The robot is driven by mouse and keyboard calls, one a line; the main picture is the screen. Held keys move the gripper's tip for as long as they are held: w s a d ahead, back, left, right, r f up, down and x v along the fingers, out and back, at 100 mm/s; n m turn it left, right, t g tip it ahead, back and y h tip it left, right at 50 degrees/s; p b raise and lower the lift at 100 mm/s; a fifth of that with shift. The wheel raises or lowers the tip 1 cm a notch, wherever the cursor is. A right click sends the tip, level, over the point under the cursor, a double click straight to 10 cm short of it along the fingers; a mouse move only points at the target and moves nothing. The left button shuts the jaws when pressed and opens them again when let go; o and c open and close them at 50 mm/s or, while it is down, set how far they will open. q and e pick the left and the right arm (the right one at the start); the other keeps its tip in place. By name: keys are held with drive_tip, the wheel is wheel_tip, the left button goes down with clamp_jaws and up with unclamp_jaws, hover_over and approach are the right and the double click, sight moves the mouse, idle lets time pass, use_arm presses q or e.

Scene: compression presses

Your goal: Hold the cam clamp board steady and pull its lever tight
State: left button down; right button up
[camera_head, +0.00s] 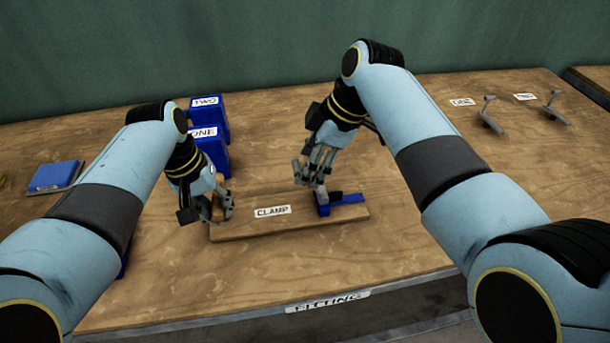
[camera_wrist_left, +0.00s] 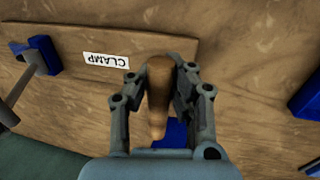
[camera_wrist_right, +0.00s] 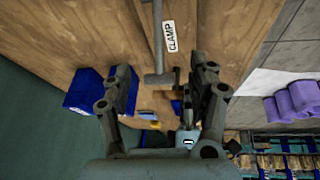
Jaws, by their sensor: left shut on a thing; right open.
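The cam clamp board (camera_head: 250,228) lies flat on the workbench with a CLAMP label on top. A blue clamp base (camera_head: 347,199) sits at its right end. My left gripper (camera_head: 218,208) is shut on an upright wooden peg (camera_wrist_left: 158,95) at the board's left end. My right gripper (camera_head: 310,180) is open above the blue base. The grey lever (camera_wrist_right: 158,45) with its crossbar end reaches between the right gripper's open fingers in the right wrist view. The lever is largely hidden by that gripper in the head view.
Blue blocks labelled ONE (camera_head: 208,140) and TWO (camera_head: 207,105) stand behind the left gripper. A flat blue item (camera_head: 55,176) lies at the far left. Two grey levers (camera_head: 489,115) (camera_head: 555,107) stand at the back right. The bench's front edge carries a FITTING label (camera_head: 328,301).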

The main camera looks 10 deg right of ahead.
drive_tip(key=shift+x, duration=2.2)
drive_tip(key=shift+c, duration=0.3)
drive_tip(key=shift+r, duration=0.1)
clamp_jaws()
